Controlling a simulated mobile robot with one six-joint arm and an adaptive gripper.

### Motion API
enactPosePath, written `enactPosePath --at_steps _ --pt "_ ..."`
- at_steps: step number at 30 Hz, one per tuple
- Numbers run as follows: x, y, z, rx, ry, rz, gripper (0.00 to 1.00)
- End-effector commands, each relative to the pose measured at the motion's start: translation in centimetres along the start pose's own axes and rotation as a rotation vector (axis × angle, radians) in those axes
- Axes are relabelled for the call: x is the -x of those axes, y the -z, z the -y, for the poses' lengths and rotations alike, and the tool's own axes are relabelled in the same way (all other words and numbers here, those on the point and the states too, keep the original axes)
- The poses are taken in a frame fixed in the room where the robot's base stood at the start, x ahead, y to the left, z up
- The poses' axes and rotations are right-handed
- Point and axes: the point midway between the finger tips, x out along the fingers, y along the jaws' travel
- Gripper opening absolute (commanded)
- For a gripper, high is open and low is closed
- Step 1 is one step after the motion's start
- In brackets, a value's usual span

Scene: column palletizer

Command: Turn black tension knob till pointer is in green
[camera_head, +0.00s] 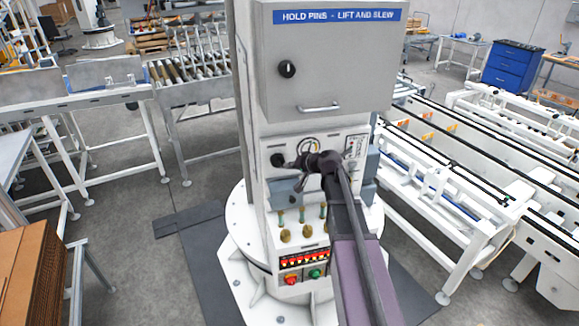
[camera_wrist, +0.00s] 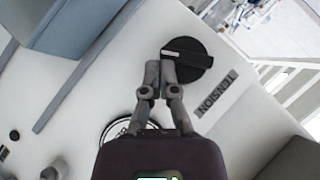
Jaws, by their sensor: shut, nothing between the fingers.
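The black tension knob (camera_head: 277,160) is on the white column panel, left of my gripper (camera_head: 291,164). In the wrist view the round knob (camera_wrist: 192,52) has a raised bar across it with a pale mark at its left end. A "TENSION" label (camera_wrist: 214,98) is beside it. In that view my gripper (camera_wrist: 160,65) has its fingers together and empty. The tips overlap the knob's near edge; I cannot tell whether they touch it. The round gauge (camera_head: 309,144) is partly hidden behind my arm. It also shows in the wrist view (camera_wrist: 113,128), mostly covered; its pointer and green zone cannot be made out.
A grey cabinet (camera_head: 345,75) with its own black knob (camera_head: 287,69) and a handle juts out above the panel. Below are brass-coloured levers (camera_head: 303,232) and red and green buttons (camera_head: 315,273). A blue-grey box (camera_wrist: 75,28) stands near the knob in the wrist view.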

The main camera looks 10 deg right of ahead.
Motion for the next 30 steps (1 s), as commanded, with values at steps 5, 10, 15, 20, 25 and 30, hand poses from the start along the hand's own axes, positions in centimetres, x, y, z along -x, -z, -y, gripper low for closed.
enactPosePath --at_steps 5,10,15,20,25,30 --pt "-0.2 0.1 0.0 0.001 0.0 -0.001 0.0" --pt "-0.2 0.1 0.1 0.002 -0.001 -0.001 0.0" --pt "-0.2 0.1 0.1 0.002 -0.001 -0.001 0.0" --pt "-0.1 0.2 0.3 0.002 0.0 -0.001 0.0" --pt "0.2 0.4 0.8 0.002 0.0 0.0 0.0" --pt "0.5 0.6 1.2 0.003 0.0 0.001 0.0"
